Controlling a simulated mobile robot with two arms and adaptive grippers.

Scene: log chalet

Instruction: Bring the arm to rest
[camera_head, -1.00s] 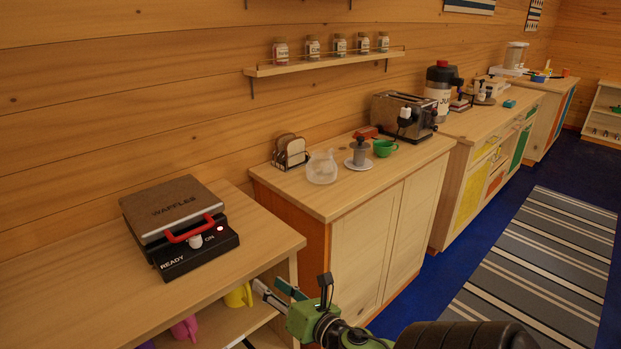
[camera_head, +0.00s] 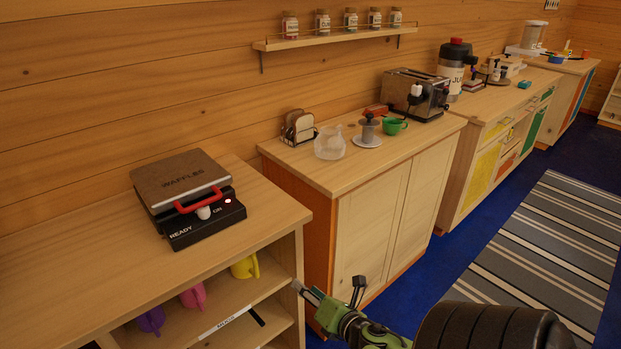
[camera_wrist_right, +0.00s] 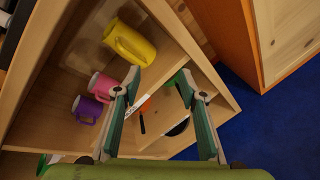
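My right gripper (camera_head: 328,288) is at the lower middle of the head view, in front of the cabinets, at the end of a green arm coming in from the lower right. In the right wrist view my right gripper (camera_wrist_right: 160,82) has its two green-and-grey fingers spread apart with nothing between them. It points at the open shelf unit (camera_wrist_right: 215,75) holding the mugs, apart from it as far as I can tell. My left gripper is not in view.
A waffle maker (camera_head: 186,190) sits on the left counter. Yellow (camera_head: 245,267), pink (camera_head: 193,296) and purple (camera_head: 151,320) mugs stand on the shelf below. A glass jug (camera_head: 330,143), green cup (camera_head: 394,126) and toaster (camera_head: 415,95) are on the middle counter. Blue floor lies right.

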